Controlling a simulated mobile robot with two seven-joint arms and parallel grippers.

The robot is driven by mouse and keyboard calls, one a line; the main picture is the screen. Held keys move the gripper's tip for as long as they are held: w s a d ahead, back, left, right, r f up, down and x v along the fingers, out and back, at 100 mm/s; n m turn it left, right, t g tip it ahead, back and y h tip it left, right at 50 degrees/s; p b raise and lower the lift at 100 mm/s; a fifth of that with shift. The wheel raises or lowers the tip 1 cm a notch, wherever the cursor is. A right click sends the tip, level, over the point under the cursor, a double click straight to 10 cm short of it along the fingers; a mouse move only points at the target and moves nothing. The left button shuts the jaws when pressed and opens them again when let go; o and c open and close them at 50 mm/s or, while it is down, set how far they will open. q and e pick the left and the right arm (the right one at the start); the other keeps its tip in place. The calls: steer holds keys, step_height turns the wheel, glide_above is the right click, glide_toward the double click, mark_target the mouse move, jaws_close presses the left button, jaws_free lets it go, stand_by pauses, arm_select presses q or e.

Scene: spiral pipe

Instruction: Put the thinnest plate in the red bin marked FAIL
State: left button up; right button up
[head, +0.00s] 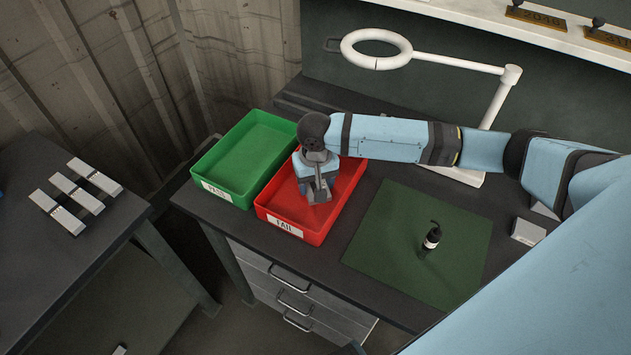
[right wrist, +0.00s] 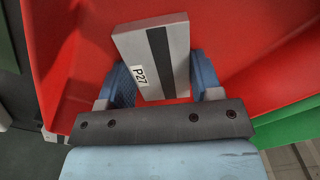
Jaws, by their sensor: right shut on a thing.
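The red bin (head: 278,206) marked FAIL sits on the dark bench beside the green bin. My right gripper (head: 319,192) is inside or just above the red bin in the head view. In the right wrist view it is shut on a grey plate (right wrist: 135,48) with a dark stripe and a label reading P27. The red bin's inner surface (right wrist: 245,60) fills most of the space behind the plate. The head view mostly hides the plate behind the gripper, and I cannot tell whether it touches the bin floor. My left gripper is not in view.
The green bin (head: 243,158) stands left of the red one. Pale blocks with dark bands (head: 76,193) lie on the left table (head: 40,255). A white ring lamp (head: 440,58) stands behind my right arm.

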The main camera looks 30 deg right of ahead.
mark_target(315, 185)
steer(key=o, duration=1.4)
steer(key=shift+r, duration=0.3)
step_height(315, 185, up, 12)
steer(key=shift+f+p, duration=0.15)
steer(key=shift+p, duration=0.2)
